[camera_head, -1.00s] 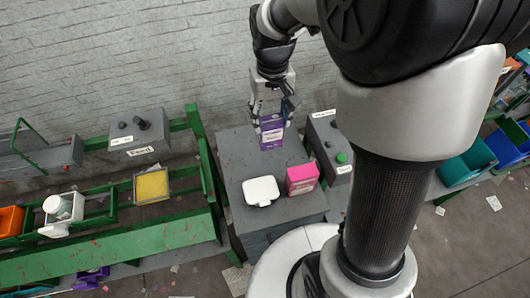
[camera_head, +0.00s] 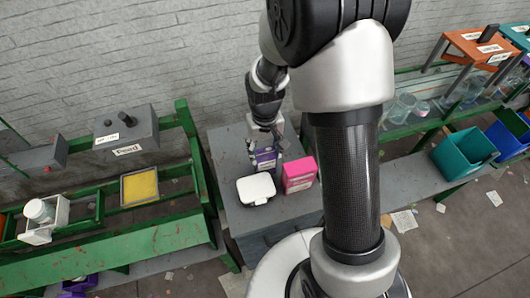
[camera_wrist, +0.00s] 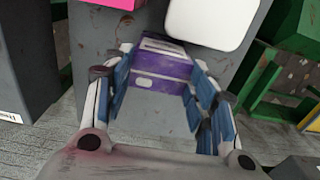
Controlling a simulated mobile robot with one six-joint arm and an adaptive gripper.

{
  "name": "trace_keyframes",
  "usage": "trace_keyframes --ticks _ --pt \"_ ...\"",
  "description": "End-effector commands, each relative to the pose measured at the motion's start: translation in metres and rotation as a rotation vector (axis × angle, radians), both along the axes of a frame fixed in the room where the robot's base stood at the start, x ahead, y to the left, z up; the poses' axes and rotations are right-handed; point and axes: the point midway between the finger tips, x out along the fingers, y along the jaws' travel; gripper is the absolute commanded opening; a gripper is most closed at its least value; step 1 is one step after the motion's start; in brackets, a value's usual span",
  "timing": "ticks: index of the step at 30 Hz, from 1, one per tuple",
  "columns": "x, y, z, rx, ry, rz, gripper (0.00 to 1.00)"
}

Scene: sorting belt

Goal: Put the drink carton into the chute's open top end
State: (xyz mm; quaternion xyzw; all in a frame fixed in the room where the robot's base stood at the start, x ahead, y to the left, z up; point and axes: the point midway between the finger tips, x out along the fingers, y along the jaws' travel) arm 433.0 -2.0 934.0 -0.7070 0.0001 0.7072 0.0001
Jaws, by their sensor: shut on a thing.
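My gripper (camera_head: 267,148) is shut on a purple carton (camera_head: 265,159) with white print, over the grey cabinet top. In the wrist view the carton (camera_wrist: 160,66) sits between the two blue-padded fingers, and my gripper (camera_wrist: 160,75) hides parts of its sides. A pink carton (camera_head: 299,174) stands on the cabinet to the right of the purple one. I cannot tell from its print which is the drink carton. I cannot clearly make out the chute's open top end.
A white flat container (camera_head: 256,189) lies on the grey cabinet (camera_head: 228,165) close to the held carton. Green conveyor frames (camera_head: 150,243) stand at left, with a yellow-filled tray (camera_head: 139,187). At right are orange-topped stands (camera_head: 480,45), glass jars (camera_head: 400,108) and a teal bin (camera_head: 464,152).

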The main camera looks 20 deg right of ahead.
Motion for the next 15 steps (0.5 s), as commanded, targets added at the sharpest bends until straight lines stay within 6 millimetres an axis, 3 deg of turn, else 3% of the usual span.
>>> trace_keyframes --ticks 2,13,14,15 --pt "-0.0003 0.0000 -0.0095 0.000 0.001 0.000 0.42" --pt "0.0001 0.0000 -0.0125 0.000 -0.001 0.000 0.42" --pt "0.0002 0.0000 -0.0115 0.000 -0.001 0.000 0.54" --pt "0.0002 0.0000 -0.0111 0.000 -0.001 0.000 0.56"
